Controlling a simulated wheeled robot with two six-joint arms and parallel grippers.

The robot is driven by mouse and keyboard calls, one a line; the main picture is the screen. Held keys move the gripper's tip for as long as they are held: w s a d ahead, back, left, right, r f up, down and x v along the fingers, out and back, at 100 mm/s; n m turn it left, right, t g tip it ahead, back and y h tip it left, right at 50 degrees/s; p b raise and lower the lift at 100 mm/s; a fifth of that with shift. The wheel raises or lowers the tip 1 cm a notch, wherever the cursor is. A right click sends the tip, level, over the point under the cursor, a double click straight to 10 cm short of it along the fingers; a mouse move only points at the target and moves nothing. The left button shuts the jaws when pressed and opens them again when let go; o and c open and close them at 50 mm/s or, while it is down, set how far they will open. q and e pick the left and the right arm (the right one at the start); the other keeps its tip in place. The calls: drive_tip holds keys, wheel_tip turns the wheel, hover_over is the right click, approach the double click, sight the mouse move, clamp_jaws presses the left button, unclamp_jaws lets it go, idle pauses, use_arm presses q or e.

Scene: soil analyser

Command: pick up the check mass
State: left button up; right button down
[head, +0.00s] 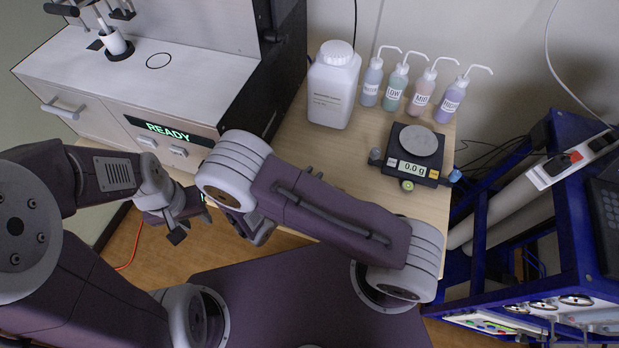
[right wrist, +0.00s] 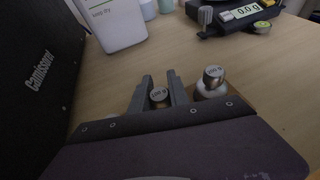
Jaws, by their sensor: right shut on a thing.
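A larger metal mass marked 500 g (right wrist: 212,80) stands just right of the fingers. In the head view my right arm hides most of this area. My left gripper (head: 191,226) is open and empty, in front of the analyser cabinet.
The balance (head: 413,154) reads 0.0 g on the bench (head: 432,203). A white jar (head: 333,85) and several wash bottles (head: 421,92) stand behind. The analyser (head: 150,80) shows READY at the left. A blue-framed cart (head: 565,225) is at the right.

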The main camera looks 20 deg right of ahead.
wheel_tip(320, 180, up, 9)
drive_tip(key=p, duration=0.1)
drive_tip(key=shift+r+p, duration=0.2)
drive_tip(key=shift+p, duration=0.1)
